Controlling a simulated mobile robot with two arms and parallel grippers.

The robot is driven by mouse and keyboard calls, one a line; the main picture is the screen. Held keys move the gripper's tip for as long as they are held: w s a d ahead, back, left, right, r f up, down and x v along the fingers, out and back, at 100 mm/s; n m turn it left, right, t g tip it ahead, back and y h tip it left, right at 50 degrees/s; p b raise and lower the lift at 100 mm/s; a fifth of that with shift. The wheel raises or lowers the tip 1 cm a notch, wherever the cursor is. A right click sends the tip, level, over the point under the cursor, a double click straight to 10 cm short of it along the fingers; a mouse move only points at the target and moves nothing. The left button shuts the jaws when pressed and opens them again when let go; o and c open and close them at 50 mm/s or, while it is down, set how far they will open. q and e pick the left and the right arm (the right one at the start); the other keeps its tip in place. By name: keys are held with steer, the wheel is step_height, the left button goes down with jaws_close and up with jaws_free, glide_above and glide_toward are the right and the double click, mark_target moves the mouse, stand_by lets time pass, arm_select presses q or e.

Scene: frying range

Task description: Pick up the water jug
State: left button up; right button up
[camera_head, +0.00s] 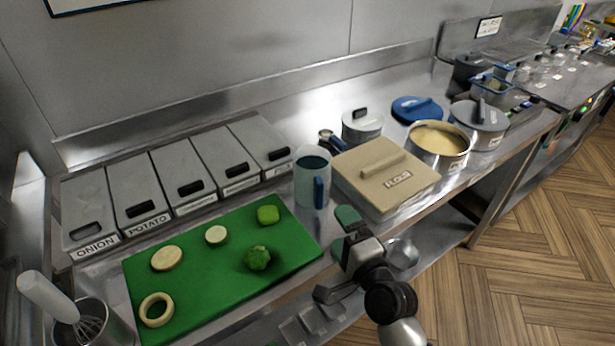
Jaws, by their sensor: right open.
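The water jug (310,166) is a clear, bluish jug with a blue handle (319,194). It stands upright on the steel counter between the green cutting board and the flour box, with its handle toward the counter's front edge. My right gripper (341,252) is open and empty at the front edge, below and slightly right of the jug. It is apart from the jug, and one green-padded fingertip points up near the flour box's front. My left gripper is not in view.
The green cutting board (205,270) holds vegetable pieces left of the jug. The flour box (384,198) stands close on its right. Lidded bins (190,172) line the back left. A pot (440,158) stands further right. A whisk (50,297) stands in a metal container (112,324) bottom left.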

mark_target(323, 197)
steer(key=shift+x, duration=1)
steer(key=x, duration=0.3)
steer(key=shift+r, duration=0.15)
steer(key=shift+w+a, duration=0.1)
steer(key=shift+w, duration=0.25)
steer(key=x, duration=0.2)
steer(key=p+x, duration=0.1)
steer(key=x, duration=0.1)
steer(key=shift+w+d, duration=0.15)
steer(key=shift+d, duration=0.1)
steer(key=shift+w+a, duration=0.3)
steer(key=shift+w, duration=0.2)
steer(key=shift+s, duration=0.1)
steer(key=c, duration=1.1)
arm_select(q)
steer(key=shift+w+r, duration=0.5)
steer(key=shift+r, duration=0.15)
arm_select(e)
steer(key=shift+c, duration=0.3)
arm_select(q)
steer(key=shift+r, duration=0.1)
arm_select(e)
steer(key=shift+r, duration=0.1)
